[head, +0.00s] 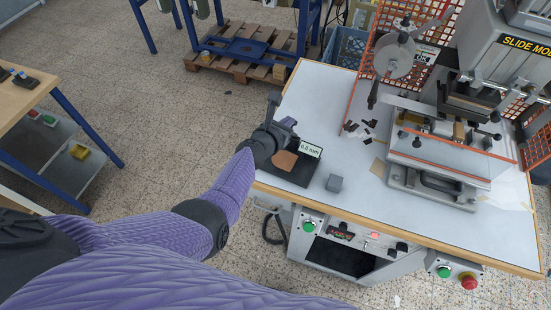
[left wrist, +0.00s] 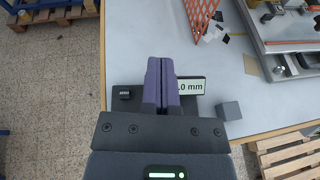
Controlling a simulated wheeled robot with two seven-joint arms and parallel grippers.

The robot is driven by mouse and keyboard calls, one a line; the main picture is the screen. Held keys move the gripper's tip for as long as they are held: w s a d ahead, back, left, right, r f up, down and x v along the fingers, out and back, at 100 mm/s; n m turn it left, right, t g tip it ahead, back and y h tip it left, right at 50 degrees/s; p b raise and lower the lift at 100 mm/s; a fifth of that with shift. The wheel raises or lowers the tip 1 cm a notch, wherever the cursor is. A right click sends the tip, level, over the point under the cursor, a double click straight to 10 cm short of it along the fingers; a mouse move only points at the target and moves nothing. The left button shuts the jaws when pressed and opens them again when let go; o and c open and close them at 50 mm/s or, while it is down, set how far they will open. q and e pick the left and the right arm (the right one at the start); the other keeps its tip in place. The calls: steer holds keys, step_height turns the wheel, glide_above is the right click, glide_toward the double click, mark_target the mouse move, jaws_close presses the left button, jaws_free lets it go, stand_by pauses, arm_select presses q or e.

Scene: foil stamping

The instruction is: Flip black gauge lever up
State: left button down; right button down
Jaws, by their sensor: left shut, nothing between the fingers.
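The gauge has a black base (head: 300,176) on the near left of the white table, with a display (head: 311,150) reading 0.0 mm. The display also shows in the left wrist view (left wrist: 205,140), partly covered by my gripper. A brown patch (head: 284,160) lies on the base. My left gripper (head: 288,122) is at the gauge, over its far left part; its purple fingers (left wrist: 161,62) are closed together and empty. A small black part (left wrist: 125,94) shows just left of the fingers. I cannot make out the lever clearly or tell whether the fingers touch it. My right gripper is not in view.
A grey cube (head: 334,183) sits right of the gauge. A stamping press (head: 440,170) with an orange mesh guard (head: 400,45) stands on the right. Dark scraps (head: 358,130) lie before it. The table's left edge is close to the gauge; the floor beyond is open.

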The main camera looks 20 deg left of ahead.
arm_select(q)
steer(key=shift+w+d+r, duration=0.1)
steer(key=shift+w+r, duration=0.2)
steer(key=shift+w, duration=1.05)
steer(key=shift+s+r, duration=0.1)
steer(key=shift+s, duration=0.1)
